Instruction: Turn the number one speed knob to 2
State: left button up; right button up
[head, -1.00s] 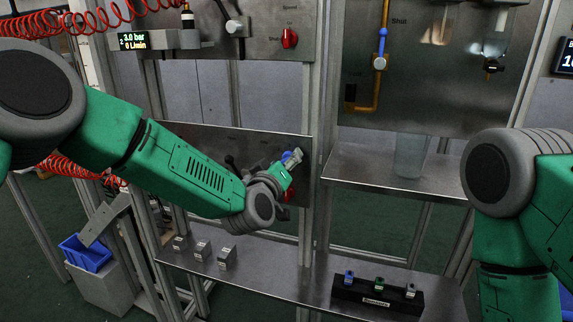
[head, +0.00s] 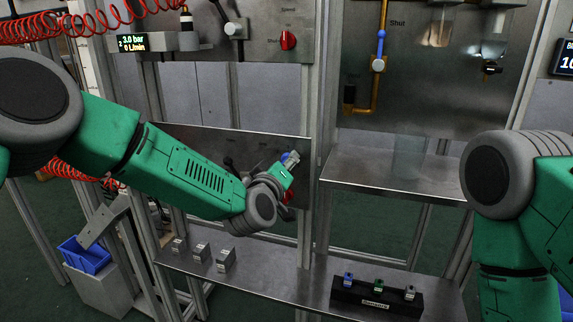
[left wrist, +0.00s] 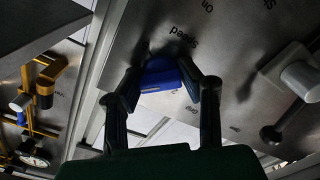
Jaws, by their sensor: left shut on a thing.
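The blue speed knob (left wrist: 160,75) sits on a metal panel under the word "Speed" in the left wrist view. My left gripper (left wrist: 163,88) has a finger on either side of it and is shut on it. In the head view the left gripper (head: 290,162) is at the right end of the lower panel (head: 240,143), and only a bit of the blue knob (head: 285,156) shows beside the fingers. The knob's exact setting cannot be read. My right arm is at the right edge; its gripper is out of view.
A red knob (head: 288,40) is on the upper panel, and another red part (head: 289,197) shows just below my left gripper. A lever with a grey handle (left wrist: 300,80) is right of the knob in the wrist view. A black sensor rack (head: 376,296) stands on the lower shelf.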

pick_arm(q)
jog(key=n+b, duration=0.1)
jog(key=n, duration=0.4)
jog(key=shift+a+f, duration=0.1)
jog(key=shift+f, duration=0.05)
jog(key=n+b, duration=0.1)
jog(key=n, duration=0.4)
jog(key=shift+f, duration=0.1)
jog(key=n+b, duration=0.3)
jog(key=n, duration=0.2)
jog(key=shift+f, duration=0.2)
jog(key=shift+o, duration=0.2)
jog(key=n+b, duration=0.3)
jog(key=n, duration=0.3)
jog(key=shift+f, duration=0.1)
jog(key=shift+b, duration=0.35)
jog(key=o, duration=1.2)
jog(key=shift+c, duration=0.2)
jog(key=shift+a+r, duration=0.1)
jog(key=shift+r, duration=0.15)
jog(key=shift+r, duration=0.1)
